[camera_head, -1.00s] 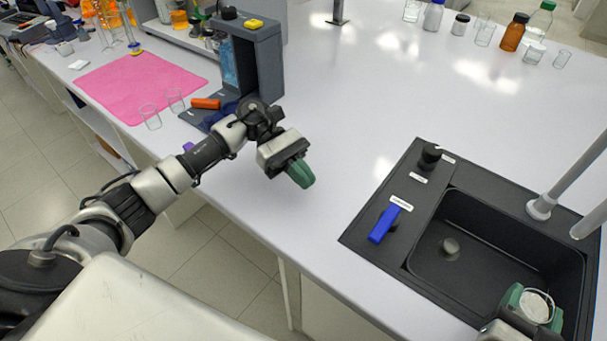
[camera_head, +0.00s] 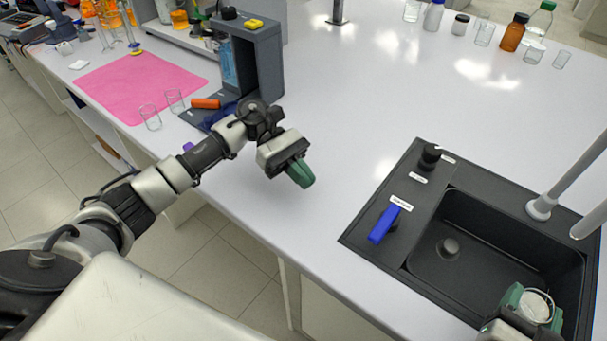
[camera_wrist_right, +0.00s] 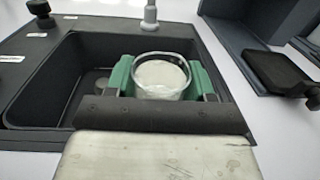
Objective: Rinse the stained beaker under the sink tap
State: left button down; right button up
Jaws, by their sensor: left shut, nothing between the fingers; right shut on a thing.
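The beaker (camera_head: 537,307) is a clear round vessel with a whitish inside, at the right front of the black sink (camera_head: 500,240). My right gripper (camera_head: 533,304) is shut on it, with green fingers on both sides. In the right wrist view the beaker (camera_wrist_right: 162,77) is upright between the fingers, over the basin's edge area. The tap (camera_head: 570,185) appears as grey pipes at the right edge; its outlet is out of view. A blue lever (camera_head: 383,225) sits on the sink's left deck. My left gripper (camera_head: 301,174) is shut and empty above the bench.
A black knob (camera_head: 431,153) stands at the sink's back left corner. Bottles and glassware (camera_head: 515,32) stand at the back. A pink mat (camera_head: 140,85) and a grey stand (camera_head: 255,60) are at the left. The bench (camera_head: 350,130) between is clear.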

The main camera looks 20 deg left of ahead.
jog(key=shift+s+r, duration=0.1)
pick_arm(q)
jog(key=shift+r+p, duration=0.4)
jog(key=shift+p, duration=0.05)
pick_arm(e)
jog(key=shift+s+r, duration=0.55)
jog(key=shift+s, duration=0.1)
pick_arm(q)
jog(key=shift+r+p, duration=0.55)
jog(key=shift+r, duration=0.05)
pick_arm(e)
jog(key=shift+s+a+r, duration=0.1)
jog(key=shift+s+r, duration=0.6)
jog(key=shift+s, duration=0.2)
jog(key=shift+s+a+r, duration=0.1)
jog(key=shift+s+r, duration=0.6)
jog(key=shift+s, duration=0.2)
pick_arm(q)
jog(key=shift+f, duration=0.1)
